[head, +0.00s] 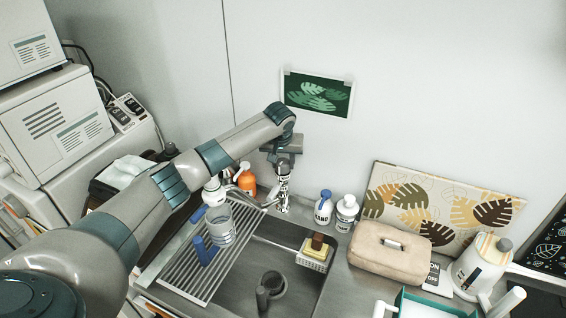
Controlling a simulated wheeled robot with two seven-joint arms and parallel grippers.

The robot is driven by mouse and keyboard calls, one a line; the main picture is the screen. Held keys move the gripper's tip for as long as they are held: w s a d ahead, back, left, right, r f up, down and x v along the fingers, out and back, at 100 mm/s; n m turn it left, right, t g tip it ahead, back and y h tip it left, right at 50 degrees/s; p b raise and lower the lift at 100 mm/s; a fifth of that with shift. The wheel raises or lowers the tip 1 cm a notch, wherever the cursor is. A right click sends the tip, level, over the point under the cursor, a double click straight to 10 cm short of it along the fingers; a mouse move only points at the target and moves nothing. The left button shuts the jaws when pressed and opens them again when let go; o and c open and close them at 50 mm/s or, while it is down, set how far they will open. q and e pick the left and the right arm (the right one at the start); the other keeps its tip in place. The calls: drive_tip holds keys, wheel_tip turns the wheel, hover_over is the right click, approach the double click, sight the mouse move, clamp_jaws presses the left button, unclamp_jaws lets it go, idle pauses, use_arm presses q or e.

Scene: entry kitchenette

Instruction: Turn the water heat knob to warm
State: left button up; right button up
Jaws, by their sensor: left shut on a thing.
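My left gripper (283,178) points down behind the back edge of the sink, at the tap fitting (283,204). It is shut on the water heat knob there, and its fingers hide most of the knob. The knob's marks and its setting cannot be read from this view. The metal sink (240,262) lies in front of the tap. My right gripper is not in view.
A drying rack (190,268) with a glass (220,226) covers the sink's left side. An orange bottle (246,180) stands left of the gripper; white bottles (346,212) stand right. A sponge holder (315,256), beige case (385,254) and kettle (480,268) are farther right.

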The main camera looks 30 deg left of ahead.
use_arm(q)
drive_tip(key=n+y, duration=0.1)
drive_tip(key=n, duration=0.1)
drive_tip(key=n+g, duration=0.1)
drive_tip(key=n, duration=0.2)
drive_tip(key=shift+d+n+y, duration=0.1)
drive_tip(key=shift+n+y, duration=0.2)
drive_tip(key=shift+y, duration=0.1)
drive_tip(key=shift+r+n+g+y, duration=0.1)
drive_tip(key=shift+n+g+y, duration=0.25)
drive_tip(key=shift+n, duration=0.75)
drive_tip(key=shift+n+g+y, duration=0.15)
drive_tip(key=shift+n+g, duration=0.4)
drive_tip(key=shift+n, duration=0.55)
drive_tip(key=o, duration=1)
drive_tip(key=shift+o, duration=0.2)
